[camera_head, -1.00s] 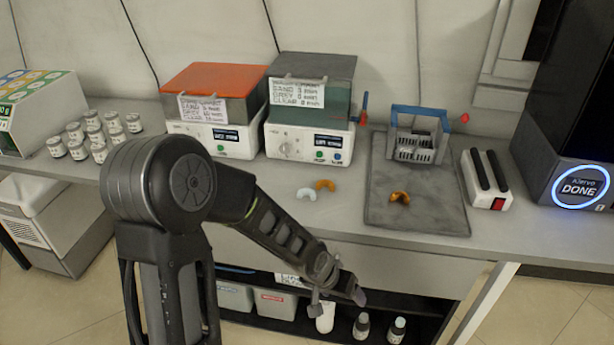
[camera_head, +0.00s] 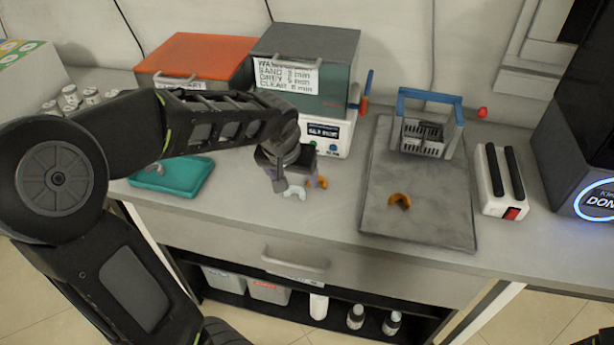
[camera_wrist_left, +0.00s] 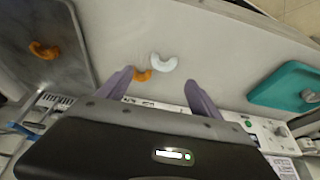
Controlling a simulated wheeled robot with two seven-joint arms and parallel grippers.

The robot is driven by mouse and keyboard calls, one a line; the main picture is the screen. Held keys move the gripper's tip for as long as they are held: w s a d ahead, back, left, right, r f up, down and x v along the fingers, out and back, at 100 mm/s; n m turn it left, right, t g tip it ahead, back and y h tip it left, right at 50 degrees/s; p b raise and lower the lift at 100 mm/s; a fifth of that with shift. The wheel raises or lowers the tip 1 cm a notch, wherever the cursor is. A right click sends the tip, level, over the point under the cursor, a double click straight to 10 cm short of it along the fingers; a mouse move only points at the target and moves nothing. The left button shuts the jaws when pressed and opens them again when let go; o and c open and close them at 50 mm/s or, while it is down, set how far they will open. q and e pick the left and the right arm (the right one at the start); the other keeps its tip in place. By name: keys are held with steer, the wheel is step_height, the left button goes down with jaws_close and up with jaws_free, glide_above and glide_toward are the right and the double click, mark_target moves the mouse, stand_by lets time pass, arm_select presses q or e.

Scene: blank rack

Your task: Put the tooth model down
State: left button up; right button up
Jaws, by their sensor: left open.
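A white arch-shaped tooth model (camera_head: 296,192) and an orange one (camera_head: 319,184) lie close together on the counter. In the left wrist view the white model (camera_wrist_left: 163,63) and the orange model (camera_wrist_left: 142,74) lie just beyond and between the fingertips, not gripped. A darker orange model (camera_head: 399,201) lies on the grey mat (camera_head: 440,225); it also shows in the left wrist view (camera_wrist_left: 44,50). My left gripper (camera_head: 303,183) is open and empty above the counter model pair, partly covering them in the head view.
A teal flat piece (camera_head: 190,180) lies left. A blue-handled basket (camera_head: 428,135) and a white two-slot device (camera_head: 500,180) are at right. Open shelf below.

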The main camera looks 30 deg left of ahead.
mark_target(296, 189)
arm_select(q)
steer(key=shift+x, duration=1.1)
steer(key=shift+s+a+f, duration=0.1)
steer(key=shift+s, duration=0.05)
steer(key=x, duration=0.5)
steer(key=shift+a, duration=0.2)
steer(key=shift+c, duration=0.3)
steer(key=c, duration=1.5)
step_height(296, 189, up, 10)
steer(key=shift+p, duration=0.3)
